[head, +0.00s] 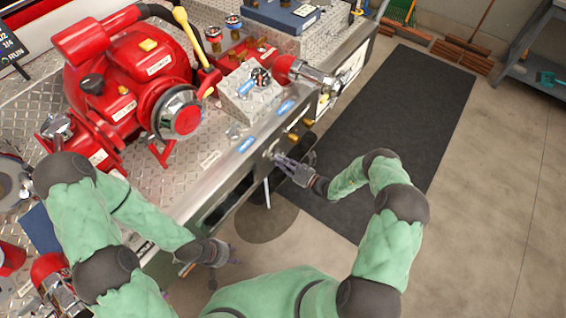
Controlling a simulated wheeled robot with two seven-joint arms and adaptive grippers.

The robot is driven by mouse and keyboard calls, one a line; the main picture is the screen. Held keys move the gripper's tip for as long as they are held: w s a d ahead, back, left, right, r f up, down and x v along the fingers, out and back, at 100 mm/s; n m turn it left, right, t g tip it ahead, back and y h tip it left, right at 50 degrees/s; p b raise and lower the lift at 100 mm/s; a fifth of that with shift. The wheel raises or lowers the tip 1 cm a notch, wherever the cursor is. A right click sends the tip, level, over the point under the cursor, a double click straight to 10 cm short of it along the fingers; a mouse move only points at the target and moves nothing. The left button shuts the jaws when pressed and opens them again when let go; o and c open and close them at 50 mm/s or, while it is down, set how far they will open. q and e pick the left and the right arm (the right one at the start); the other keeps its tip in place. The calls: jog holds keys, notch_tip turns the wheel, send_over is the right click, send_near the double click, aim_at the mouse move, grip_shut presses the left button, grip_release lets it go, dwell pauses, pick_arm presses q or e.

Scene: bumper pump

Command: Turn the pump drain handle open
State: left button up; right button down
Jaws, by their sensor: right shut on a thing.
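The red pump (120,85) sits on the diamond-plate bumper deck at the upper left. A steel panel (225,170) runs along the bumper's front side. My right gripper (279,158) is at this panel, its fingers pointing at the panel face. It is shut on a small part there, apparently the drain handle, which the fingers mostly hide. I cannot tell how far the handle is turned. My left gripper (233,254) is near the bumper's front edge at lower centre, apart from the panel. Its fingers look spread, with nothing seen between them.
A yellow lever (190,35) stands up beside the pump. A red-and-chrome nozzle (305,72) lies near the bumper edge above my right gripper. A dark mat (400,120) covers the floor to the right.

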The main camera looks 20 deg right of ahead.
jog(key=shift+s+a+n, duration=0.1)
jog(key=shift+a+n, duration=0.1)
jog(key=shift+n, duration=0.4)
jog(key=c, duration=1.1)
grip_release()
jog(key=shift+c, duration=0.2)
jog(key=shift+d, duration=0.1)
jog(key=v, duration=1.2)
